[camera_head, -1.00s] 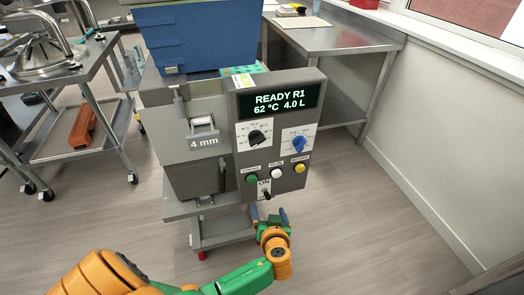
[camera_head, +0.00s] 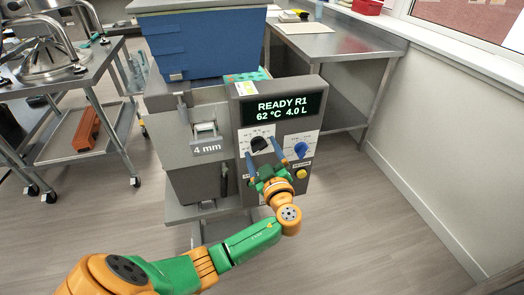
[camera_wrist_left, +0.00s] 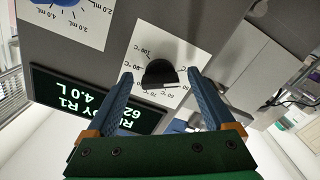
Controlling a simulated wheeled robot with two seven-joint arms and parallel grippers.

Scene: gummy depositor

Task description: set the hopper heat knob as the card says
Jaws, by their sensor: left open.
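The black heat knob (camera_head: 259,143) sits on a white dial plate on the grey control panel, left of a blue knob (camera_head: 300,149). In the left wrist view the black knob (camera_wrist_left: 160,72) shows a °C scale around it and a white mark near its edge; which number it marks is hard to tell. My left gripper (camera_head: 264,155) is open in front of the panel. Its blue fingers lie to either side of the knob, apart from it in the picture. My right gripper is out of view.
The display (camera_head: 283,107) reads READY R1, 62 °C, 4.0 L. My gripper hides most of the lower button row; a yellow button (camera_head: 302,174) shows. A blue hopper (camera_head: 205,45) stands above, and a steel table (camera_head: 345,42) is behind. Floor at right is clear.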

